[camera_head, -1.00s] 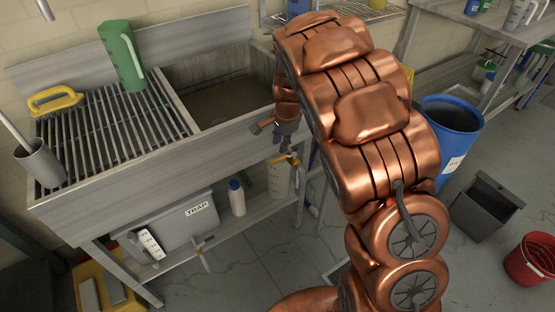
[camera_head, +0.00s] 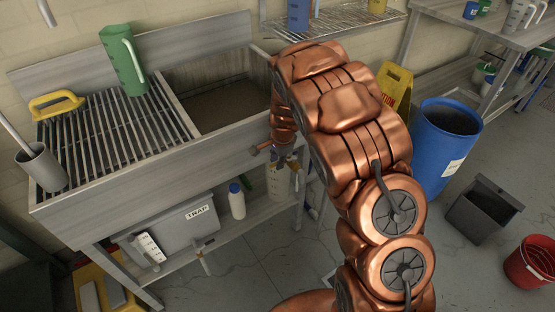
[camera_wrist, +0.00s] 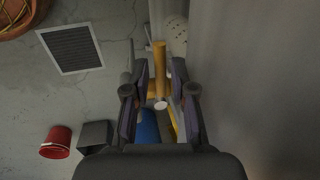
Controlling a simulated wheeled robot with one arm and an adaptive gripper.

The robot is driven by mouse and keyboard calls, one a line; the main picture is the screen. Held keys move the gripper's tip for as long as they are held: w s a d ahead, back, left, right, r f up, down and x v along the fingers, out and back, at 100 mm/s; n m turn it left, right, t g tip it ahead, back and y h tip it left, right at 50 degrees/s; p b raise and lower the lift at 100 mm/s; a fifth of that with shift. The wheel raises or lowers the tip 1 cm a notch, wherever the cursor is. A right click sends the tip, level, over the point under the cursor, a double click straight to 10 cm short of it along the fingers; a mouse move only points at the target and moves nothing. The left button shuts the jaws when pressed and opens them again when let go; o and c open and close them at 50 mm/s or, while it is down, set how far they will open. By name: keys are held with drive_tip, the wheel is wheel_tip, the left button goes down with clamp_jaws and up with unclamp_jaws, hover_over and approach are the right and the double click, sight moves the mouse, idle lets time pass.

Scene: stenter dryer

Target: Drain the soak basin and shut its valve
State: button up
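The soak basin (camera_head: 258,62) is the grey sink compartment right of the slatted rack; a dull brown surface shows inside, and I cannot tell how deep any liquid is. The valve's yellow handle (camera_wrist: 159,72) shows in the wrist view as a bar pointing toward the camera, between my fingers. My gripper (camera_wrist: 160,75) is open around it, with a gap visible on both sides. In the head view my gripper (camera_head: 284,156) is below the basin's front right edge, and my arm and gripper hide most of the valve.
A grey box labelled TRAP (camera_head: 185,222) and a white bottle (camera_head: 237,201) stand on the shelf below. A blue barrel (camera_head: 443,165), grey bin (camera_head: 480,212) and red bucket (camera_head: 533,262) stand at right. A floor grate (camera_wrist: 72,48) shows in the wrist view.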

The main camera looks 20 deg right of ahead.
clamp_jaws()
idle(0.6)
